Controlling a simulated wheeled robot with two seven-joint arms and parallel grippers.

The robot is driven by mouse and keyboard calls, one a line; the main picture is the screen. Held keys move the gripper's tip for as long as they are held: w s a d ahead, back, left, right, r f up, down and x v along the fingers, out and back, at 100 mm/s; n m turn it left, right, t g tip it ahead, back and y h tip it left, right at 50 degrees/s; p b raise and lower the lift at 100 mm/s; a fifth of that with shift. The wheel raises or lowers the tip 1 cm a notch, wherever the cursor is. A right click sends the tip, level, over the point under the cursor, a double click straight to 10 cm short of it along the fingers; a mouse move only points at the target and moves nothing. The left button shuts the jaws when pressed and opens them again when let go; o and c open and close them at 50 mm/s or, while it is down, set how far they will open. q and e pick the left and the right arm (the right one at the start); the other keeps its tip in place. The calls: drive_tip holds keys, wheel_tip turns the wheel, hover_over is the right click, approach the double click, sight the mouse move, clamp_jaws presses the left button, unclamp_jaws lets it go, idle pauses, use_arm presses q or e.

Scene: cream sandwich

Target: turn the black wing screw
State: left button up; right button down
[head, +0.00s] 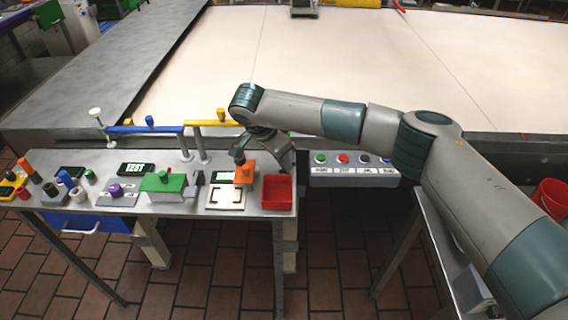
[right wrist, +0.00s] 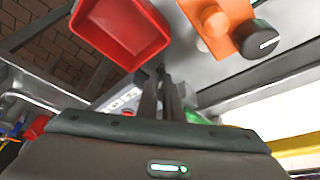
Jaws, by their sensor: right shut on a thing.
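My right gripper (head: 285,160) reaches down behind the red bin, to the right of the orange block (head: 245,172), at the bench's back right. In the right wrist view its two dark fingers (right wrist: 162,72) are close together, shut on the black wing screw. The screw is mostly hidden between them and hard to tell from the dark fingertips. The orange block, with a round orange knob, also shows in the right wrist view (right wrist: 214,28), apart from the fingers. A black knob with a white line (right wrist: 261,40) sits beside it. My left gripper is not in view.
The red bin (head: 277,193) stands close to my right gripper. A row of coloured fixtures, including a green block (head: 162,183), fills the bench. Yellow (head: 212,123) and blue (head: 140,129) bars stand along the back. A button panel (head: 352,170) is at the right.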

drive_tip(key=c, duration=1.9)
unclamp_jaws()
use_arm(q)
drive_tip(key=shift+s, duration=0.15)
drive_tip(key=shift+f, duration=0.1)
use_arm(e)
drive_tip(key=shift+r, duration=0.15)
